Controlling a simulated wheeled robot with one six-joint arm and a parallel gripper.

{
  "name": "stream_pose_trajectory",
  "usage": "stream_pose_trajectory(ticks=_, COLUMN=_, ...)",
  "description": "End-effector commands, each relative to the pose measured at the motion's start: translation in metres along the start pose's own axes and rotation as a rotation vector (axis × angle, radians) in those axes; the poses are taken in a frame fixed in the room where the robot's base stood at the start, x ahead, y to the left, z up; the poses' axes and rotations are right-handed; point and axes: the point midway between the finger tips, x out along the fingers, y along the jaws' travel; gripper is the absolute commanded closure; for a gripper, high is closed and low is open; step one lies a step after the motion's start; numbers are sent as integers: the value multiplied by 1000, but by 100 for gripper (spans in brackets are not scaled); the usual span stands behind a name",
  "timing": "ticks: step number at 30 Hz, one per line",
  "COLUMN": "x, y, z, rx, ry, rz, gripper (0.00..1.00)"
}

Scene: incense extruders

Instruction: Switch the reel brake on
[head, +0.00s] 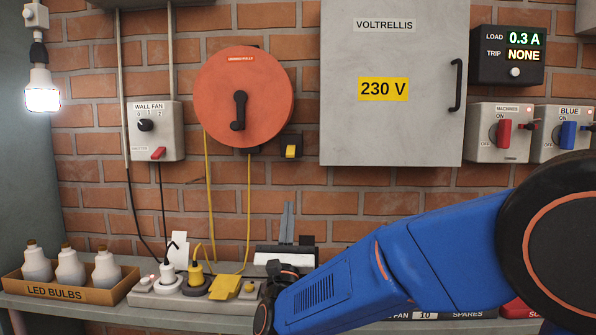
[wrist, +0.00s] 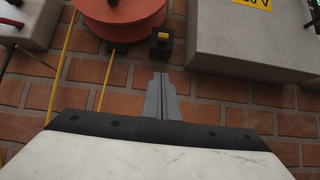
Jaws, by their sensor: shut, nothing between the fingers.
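The round orange-red cable reel (head: 262,95) with a black crank handle (head: 239,110) hangs on the brick wall. Just right of its lower edge is a small black box with a yellow rocker (head: 291,151), which looks like the reel brake. The yellow rocker also shows in the wrist view (wrist: 162,37), above my fingertips. My gripper (head: 287,208) points up with its grey fingers together and empty. It is below the yellow rocker and apart from it. In the wrist view the shut fingers (wrist: 162,78) stand against the bricks. I cannot tell the rocker's position.
A grey VOLTRELLIS cabinet (head: 394,125) stands out from the wall right of the rocker. Yellow cable (head: 209,190) hangs from the reel to a power strip on the shelf. A wall fan switch box (head: 156,140) is at left. A carton of bulbs (head: 72,290) sits at lower left.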

Motion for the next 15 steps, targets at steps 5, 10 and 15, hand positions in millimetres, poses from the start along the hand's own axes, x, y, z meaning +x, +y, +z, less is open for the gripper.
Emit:
stream_pose_trajectory(ticks=5, x=0, y=0, z=0, rx=-2, ry=1, rz=1, gripper=100)
stream_pose_trajectory(ticks=10, x=6, y=0, z=0, rx=-2, ry=1, rz=1, gripper=100)
stream_pose_trajectory(ticks=15, x=28, y=-1, z=0, rx=-3, ry=0, rz=0, gripper=100)
